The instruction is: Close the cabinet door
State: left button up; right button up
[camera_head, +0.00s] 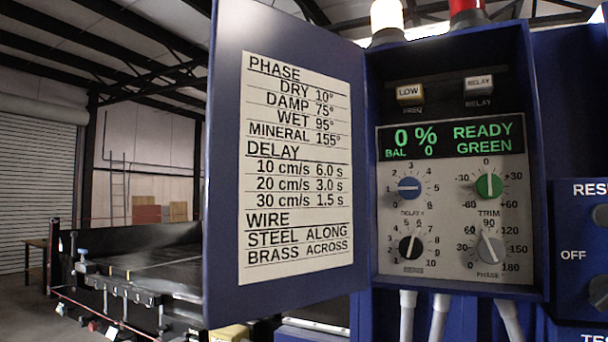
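The blue cabinet (372,190) stands right of centre with its front open. Its door (222,190) is swung out to the left, and a printed chart of phase, delay and wire settings (297,170) faces me from its inner side. Inside the cabinet is a control panel (455,250) with several knobs and a green display (452,138) reading 0 % and READY GREEN. Neither of my grippers shows in this view.
A black conveyor (150,265) runs behind the door at the left. A blue panel with a RESET label and knobs (582,240) is at the right edge. White conduits (440,315) hang below the cabinet. A white lamp (386,18) and a red lamp (467,10) stand on top.

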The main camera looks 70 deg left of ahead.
aim_at(287, 227)
jog(key=k+j, duration=0.1)
jog(key=j, duration=0.75)
jog(key=k+j+z, duration=0.1)
jog(key=j, duration=0.3)
jog(key=k+j, duration=0.15)
jog(key=j, duration=0.3)
jog(key=k+j, duration=0.1)
jog(key=j, duration=0.3)
jog(key=k+j+z, duration=0.1)
jog(key=j, duration=0.35)
jog(key=k, duration=0.15)
